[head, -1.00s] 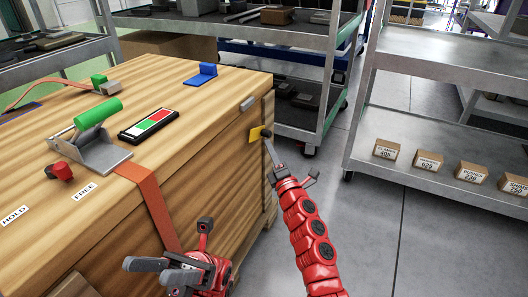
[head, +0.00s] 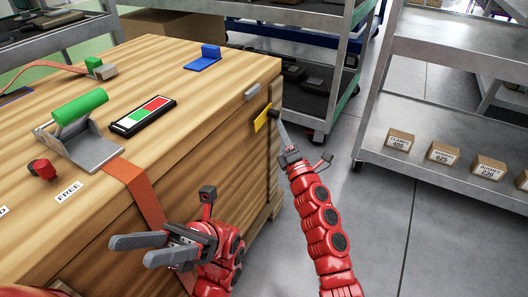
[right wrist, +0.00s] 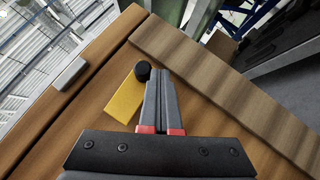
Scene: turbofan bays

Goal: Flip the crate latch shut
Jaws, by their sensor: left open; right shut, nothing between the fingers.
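The crate latch shows as a yellow plate (head: 262,119) with a black knob (head: 274,113) on the right side of the wooden crate (head: 190,85). In the right wrist view the yellow latch plate (right wrist: 126,100) lies tilted, its black knob (right wrist: 142,71) at its upper end. My right gripper (head: 280,122) is shut and empty. Its fingertips (right wrist: 157,78) are right beside the knob and seem to touch it. My left gripper (head: 128,251) is open and empty in front of the crate's near side.
On the crate top are a green-handled clamp (head: 80,107), an orange strap (head: 130,180), a red-green panel (head: 143,115), a red knob (head: 42,169) and a blue bracket (head: 205,60). Grey shelves (head: 440,120) stand right, with bare floor (head: 375,220) between.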

